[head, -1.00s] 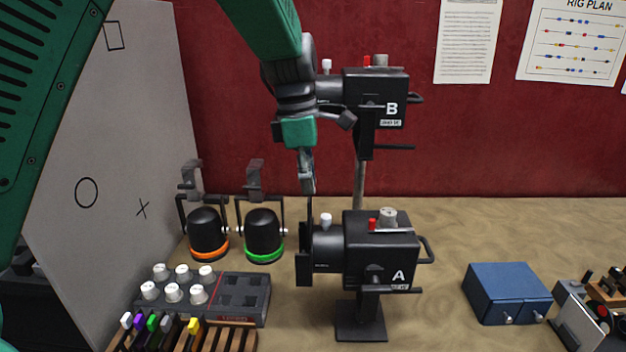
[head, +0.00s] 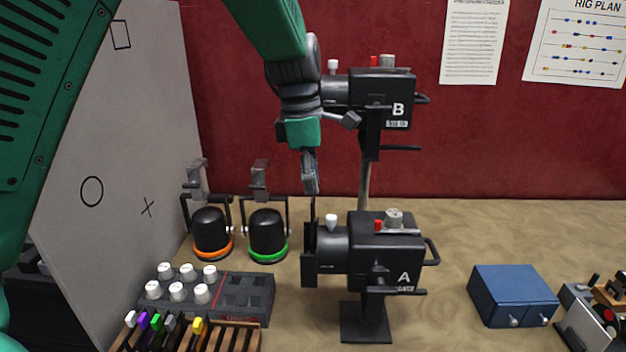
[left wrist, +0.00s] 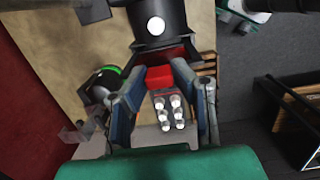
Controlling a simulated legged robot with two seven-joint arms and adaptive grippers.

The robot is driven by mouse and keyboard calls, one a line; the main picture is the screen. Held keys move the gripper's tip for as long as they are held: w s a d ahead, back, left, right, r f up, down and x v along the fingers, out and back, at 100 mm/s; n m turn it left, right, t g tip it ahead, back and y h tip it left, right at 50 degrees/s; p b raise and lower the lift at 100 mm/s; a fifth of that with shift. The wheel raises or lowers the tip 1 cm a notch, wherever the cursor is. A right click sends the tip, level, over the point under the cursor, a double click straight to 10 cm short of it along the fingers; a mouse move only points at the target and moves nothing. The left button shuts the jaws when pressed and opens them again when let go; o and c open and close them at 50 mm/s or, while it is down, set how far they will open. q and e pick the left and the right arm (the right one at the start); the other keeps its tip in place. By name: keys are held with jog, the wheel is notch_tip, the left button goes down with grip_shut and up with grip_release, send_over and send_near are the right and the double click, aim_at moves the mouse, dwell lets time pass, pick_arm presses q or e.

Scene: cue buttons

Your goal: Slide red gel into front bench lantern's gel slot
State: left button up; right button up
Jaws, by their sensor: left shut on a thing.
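The lantern marked A (head: 385,255) stands upright on the bench. Its front plate with the slot (head: 310,255) faces left in the head view. My left gripper (head: 311,180) points down just above that plate. It is shut on the red gel (left wrist: 160,76), which shows red between the fingertips in the left wrist view. In the head view the gel is edge-on, a thin dark line reaching down toward the top of the plate. I cannot tell whether its lower edge is inside the slot. My right gripper is not in view.
Lantern B (head: 385,100) stands behind and higher. Two hanging lamps, orange-ringed (head: 211,232) and green-ringed (head: 267,235), are left of lantern A. A knobbed panel (head: 240,295) and a wooden rack (head: 240,338) with coloured pieces sit front left. A blue box (head: 510,293) stands right.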

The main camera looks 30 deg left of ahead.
pick_arm(q)
jog(key=shift+a, duration=0.2)
jog(key=shift+d+f, duration=0.15)
jog(key=shift+d+f, duration=0.2)
jog(key=shift+f, duration=0.15)
jog(key=shift+a+f, duration=0.2)
jog(key=shift+f, duration=0.6)
jog(key=shift+f+b, duration=1)
jog(key=shift+f, duration=2.5)
jog(key=o, duration=1)
